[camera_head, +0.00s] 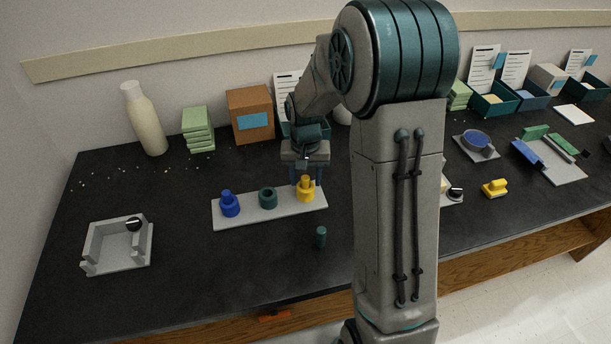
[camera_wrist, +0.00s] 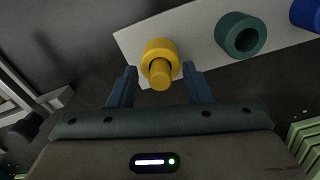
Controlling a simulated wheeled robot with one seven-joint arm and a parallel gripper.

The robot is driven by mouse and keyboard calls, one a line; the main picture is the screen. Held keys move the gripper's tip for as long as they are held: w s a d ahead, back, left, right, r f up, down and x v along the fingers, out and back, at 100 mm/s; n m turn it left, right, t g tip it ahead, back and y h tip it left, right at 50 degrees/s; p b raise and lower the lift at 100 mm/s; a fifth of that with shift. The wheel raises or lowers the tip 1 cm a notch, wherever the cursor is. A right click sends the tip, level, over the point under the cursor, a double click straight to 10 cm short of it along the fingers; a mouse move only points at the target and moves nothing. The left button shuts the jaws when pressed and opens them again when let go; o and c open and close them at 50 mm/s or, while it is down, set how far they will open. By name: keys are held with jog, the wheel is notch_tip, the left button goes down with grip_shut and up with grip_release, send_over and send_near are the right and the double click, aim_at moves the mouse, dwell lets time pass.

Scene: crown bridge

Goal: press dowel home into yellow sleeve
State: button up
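The yellow sleeve (camera_head: 306,194) stands at the right end of a pale board (camera_head: 268,210). A yellow dowel (camera_head: 306,181) sits in it and sticks up above its rim. The wrist view shows the same yellow sleeve (camera_wrist: 161,50) and the dowel's end (camera_wrist: 160,73). My gripper (camera_head: 307,175) is right above the sleeve, pointing down. In the wrist view my gripper (camera_wrist: 160,80) is open, one finger to each side of the dowel, with gaps between.
On the board stand an open teal sleeve (camera_head: 268,198) and a blue sleeve (camera_head: 230,206) with a blue dowel. A teal dowel (camera_head: 320,237) stands on the dark table in front. A grey fixture (camera_head: 117,247) is at left. An orange-brown box (camera_head: 251,114) stands behind.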

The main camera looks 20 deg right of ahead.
aim_at(305, 178)
notch_tip(305, 178, up, 14)
dwell(0.6)
jog(key=shift+f, duration=0.1)
